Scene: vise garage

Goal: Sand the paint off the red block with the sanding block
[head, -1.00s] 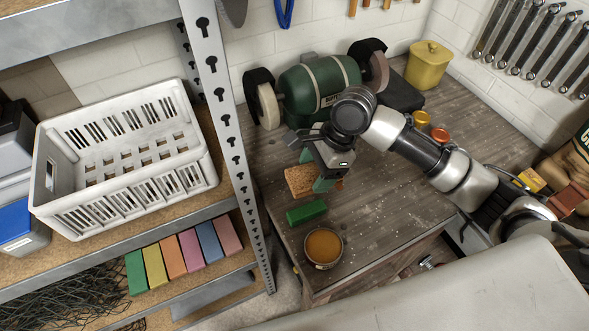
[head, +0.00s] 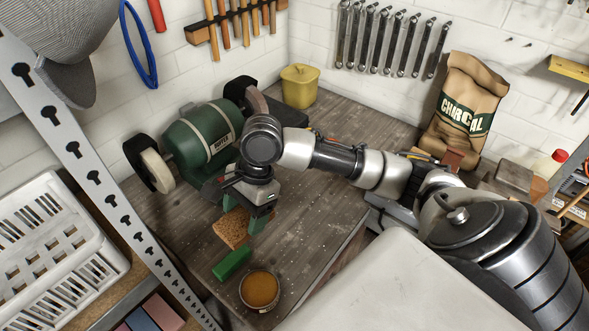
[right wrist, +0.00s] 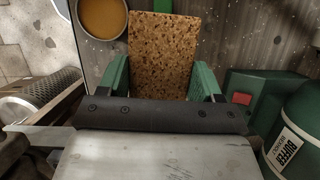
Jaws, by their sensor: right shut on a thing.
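My right gripper (head: 246,218) has green fingers and is shut on a brown speckled block, which looks like the sanding block (head: 231,229). The block is at the workbench surface; I cannot tell if it touches the wood. In the right wrist view the sanding block (right wrist: 162,50) lies between both fingers and extends beyond them. A reddish-brown block (head: 453,158), likely the red block, shows in front of the charcoal bag, far to the right of the gripper. What supports it is partly hidden by my arm. My left gripper is not in view.
A green bar (head: 232,262) and a round tin of amber stuff (head: 260,289) are on the bench (head: 305,215) near the gripper. A green buffer (head: 203,137) and yellow canister (head: 299,85) stand behind. A white crate (head: 45,250) and metal shelf post are at left.

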